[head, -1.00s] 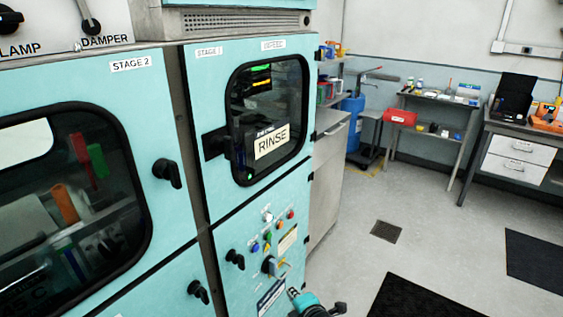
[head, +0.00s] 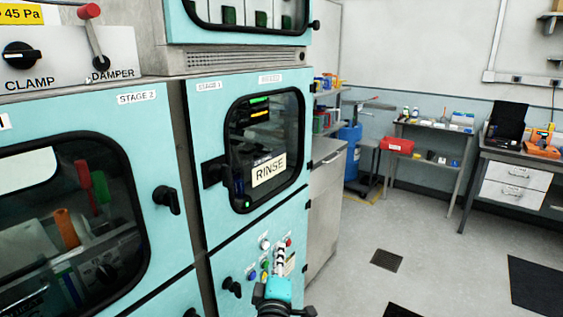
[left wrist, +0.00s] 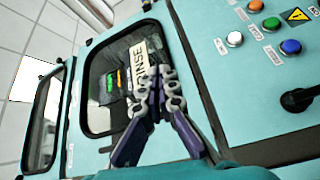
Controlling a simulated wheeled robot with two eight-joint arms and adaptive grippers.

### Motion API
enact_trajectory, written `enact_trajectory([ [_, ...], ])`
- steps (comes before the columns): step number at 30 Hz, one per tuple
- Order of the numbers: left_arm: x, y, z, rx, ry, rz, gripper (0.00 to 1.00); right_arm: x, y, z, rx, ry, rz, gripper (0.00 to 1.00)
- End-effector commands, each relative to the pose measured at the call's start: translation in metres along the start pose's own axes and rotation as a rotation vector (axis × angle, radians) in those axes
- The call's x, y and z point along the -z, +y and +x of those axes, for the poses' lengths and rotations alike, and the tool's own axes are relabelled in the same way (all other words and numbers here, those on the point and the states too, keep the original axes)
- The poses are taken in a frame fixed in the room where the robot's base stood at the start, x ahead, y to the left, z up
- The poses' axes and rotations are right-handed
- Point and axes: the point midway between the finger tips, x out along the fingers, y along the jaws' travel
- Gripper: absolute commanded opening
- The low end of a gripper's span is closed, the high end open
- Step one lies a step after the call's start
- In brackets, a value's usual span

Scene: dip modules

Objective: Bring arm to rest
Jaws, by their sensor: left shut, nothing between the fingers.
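My left gripper (head: 281,258) shows at the bottom centre of the head view, in front of the button panel below the stage 1 window. In the left wrist view its fingers (left wrist: 160,92) are shut together with nothing between them. There they overlap the dark window (left wrist: 112,85) with the RINSE sign (left wrist: 141,62). I cannot tell how far the fingertips are from the cabinet face. My right gripper is not in view.
The teal cabinet (head: 225,240) fills the left side, with a stage 2 door handle (head: 167,186) sticking out. Colored buttons (left wrist: 271,24) and a black knob (left wrist: 299,98) are near the gripper. Open floor (head: 350,285) lies to the right, before a bench (head: 512,157).

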Motion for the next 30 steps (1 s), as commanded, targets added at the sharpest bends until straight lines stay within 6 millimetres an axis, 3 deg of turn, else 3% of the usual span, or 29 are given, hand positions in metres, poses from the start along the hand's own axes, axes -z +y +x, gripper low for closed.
enact_trajectory([
  [2,0.008,0.02,-0.015,-0.057,-0.115,0.186,0.0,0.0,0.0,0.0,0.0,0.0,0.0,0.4],
  [5,0.006,0.013,-0.043,-0.05,-0.287,0.45,0.0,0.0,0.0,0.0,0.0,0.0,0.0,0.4],
  [8,0.014,-0.03,-0.083,0.06,-0.458,0.709,0.0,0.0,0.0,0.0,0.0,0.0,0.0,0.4],
  [12,0.05,-0.107,-0.147,0.321,-0.648,0.981,0.0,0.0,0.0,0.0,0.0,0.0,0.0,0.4],
  [15,0.079,-0.146,-0.186,0.49,-0.727,1.086,0.0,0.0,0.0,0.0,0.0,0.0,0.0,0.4],
  [18,0.102,-0.17,-0.217,0.619,-0.775,1.147,0.0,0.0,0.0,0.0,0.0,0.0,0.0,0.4],
  [22,0.117,-0.183,-0.237,0.707,-0.803,1.179,0.0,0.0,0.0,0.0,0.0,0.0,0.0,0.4],
  [30,0.12,-0.186,-0.241,0.724,-0.809,1.186,0.0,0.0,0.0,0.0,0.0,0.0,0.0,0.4],
])
